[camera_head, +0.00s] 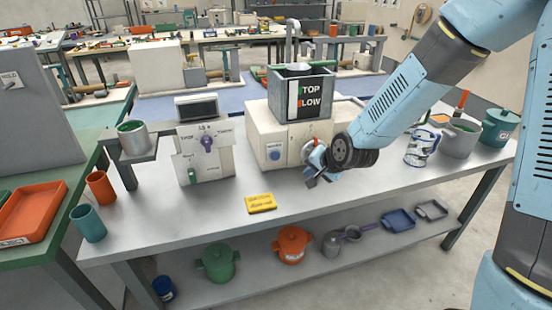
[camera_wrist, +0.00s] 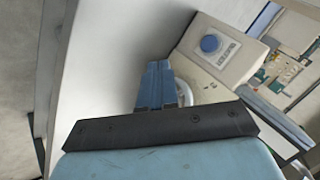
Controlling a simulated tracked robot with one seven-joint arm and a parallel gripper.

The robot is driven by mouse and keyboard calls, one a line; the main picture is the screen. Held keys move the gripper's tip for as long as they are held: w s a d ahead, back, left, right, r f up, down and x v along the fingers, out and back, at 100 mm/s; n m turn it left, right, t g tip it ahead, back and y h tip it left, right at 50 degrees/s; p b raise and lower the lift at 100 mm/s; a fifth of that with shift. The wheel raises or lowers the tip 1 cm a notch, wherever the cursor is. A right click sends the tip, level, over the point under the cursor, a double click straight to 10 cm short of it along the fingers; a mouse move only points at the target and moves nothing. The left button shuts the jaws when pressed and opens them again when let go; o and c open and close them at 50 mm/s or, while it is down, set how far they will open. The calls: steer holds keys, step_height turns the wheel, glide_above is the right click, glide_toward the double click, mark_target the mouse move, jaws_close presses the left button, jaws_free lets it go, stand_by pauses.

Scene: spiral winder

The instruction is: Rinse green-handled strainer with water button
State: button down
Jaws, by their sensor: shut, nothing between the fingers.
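The button also shows in the wrist view (camera_wrist: 210,44), beyond my fingers. A dark open-topped basin (camera_head: 308,84) sits on the unit under a tap (camera_head: 292,38). A green handle (camera_head: 325,64) rests across the basin's back right rim; the strainer's bowl is mostly hidden inside. My gripper (camera_head: 312,181) is shut and empty, in front of the unit and right of the button, apart from it. Its closed fingers show in the wrist view (camera_wrist: 157,85).
A white panel with a purple knob (camera_head: 207,143) stands to the left. A yellow tag (camera_head: 261,203) lies near the front edge. A glass jug (camera_head: 422,147) and grey pot (camera_head: 459,138) stand at right. Pots (camera_head: 292,244) sit on the lower shelf. The front tabletop is mostly clear.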

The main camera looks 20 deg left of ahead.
mark_target(276, 156)
steer(key=a+f, duration=0.1)
steer(key=a, duration=0.1)
steer(key=a+f+m+y, duration=0.1)
steer(key=a, duration=0.1)
steer(key=s+a+f+y, duration=0.1)
steer(key=a, duration=0.1)
steer(key=shift+a+f+m, duration=0.1)
steer(key=shift+f+m, duration=0.25)
steer(key=shift+m, duration=0.05)
steer(key=shift+w+a, duration=0.75)
steer(key=shift+w, duration=0.5)
steer(key=shift+w+a, duration=0.75)
steer(key=shift+w, duration=0.45)
steer(key=shift+w+a, duration=0.75)
steer(key=shift+w, duration=0.5)
steer(key=shift+w+a, duration=0.1)
steer(key=shift+w, duration=0.05)
steer(key=shift+w+a+r, duration=0.1)
steer(key=shift+w+a, duration=0.05)
steer(key=shift+w, duration=0.05)
steer(key=shift+w+a, duration=0.2)
steer(key=shift+w, duration=0.15)
stand_by(1.5)
steer(key=shift+s, duration=0.1)
steer(key=shift+s+d, duration=0.45)
steer(key=shift+s, duration=0.2)
